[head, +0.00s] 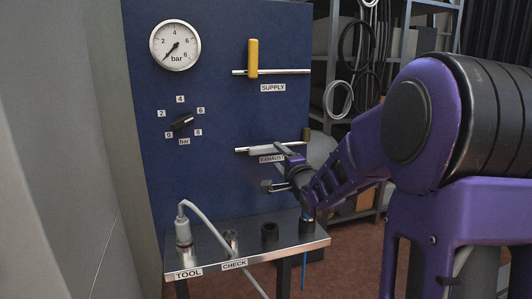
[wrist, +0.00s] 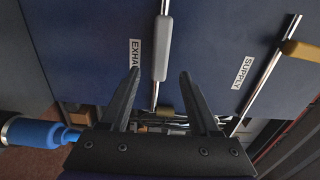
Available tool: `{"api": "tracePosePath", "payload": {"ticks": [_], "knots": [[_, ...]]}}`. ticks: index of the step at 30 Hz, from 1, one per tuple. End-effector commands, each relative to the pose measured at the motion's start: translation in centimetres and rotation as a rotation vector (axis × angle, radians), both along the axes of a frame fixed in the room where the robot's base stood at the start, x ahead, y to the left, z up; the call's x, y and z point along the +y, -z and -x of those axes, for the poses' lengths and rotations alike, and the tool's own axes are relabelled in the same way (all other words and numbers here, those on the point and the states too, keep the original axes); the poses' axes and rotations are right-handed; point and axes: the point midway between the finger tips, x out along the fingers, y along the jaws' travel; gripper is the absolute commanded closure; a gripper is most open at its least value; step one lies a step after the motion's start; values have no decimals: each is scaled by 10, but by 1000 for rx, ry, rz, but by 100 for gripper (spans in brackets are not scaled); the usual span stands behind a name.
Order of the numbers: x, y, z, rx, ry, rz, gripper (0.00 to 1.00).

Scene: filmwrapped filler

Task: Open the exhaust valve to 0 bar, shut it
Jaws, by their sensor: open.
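The exhaust valve has a grey lever (head: 265,150) lying along its horizontal pipe, above the EXHAUST label, partly hidden by my gripper. In the wrist view the grey lever (wrist: 162,48) lies in line with the pipe, ahead of and between my fingertips. My gripper (head: 279,168) is open and empty, its fingers (wrist: 160,72) on either side of the lever's line; I cannot tell whether they touch it. The pressure gauge (head: 175,46) has its needle pointing lower left, around the 0 end of the scale.
The yellow supply lever (head: 253,58) stands upright across its pipe, above. A black bar knob (head: 182,122) is at left on the blue panel (head: 220,110). A steel shelf (head: 205,262) below carries a hose plug (head: 183,231) and several sockets. A blue cylinder (wrist: 32,132) shows in the wrist view.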

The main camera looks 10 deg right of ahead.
Motion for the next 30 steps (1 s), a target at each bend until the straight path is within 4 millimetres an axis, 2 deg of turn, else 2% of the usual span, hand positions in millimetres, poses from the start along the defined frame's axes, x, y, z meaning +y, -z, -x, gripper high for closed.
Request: {"api": "tracePosePath", "payload": {"ticks": [3, 9, 14, 22, 30], "knots": [[3, 1, -24, 0, -3, -1, 38], [5, 0, -50, 1, -1, -1, 38], [6, 0, -58, 1, -1, 1, 38], [5, 0, -59, 0, -1, 1, 38], [5, 0, -59, 1, -1, 1, 86]]}}
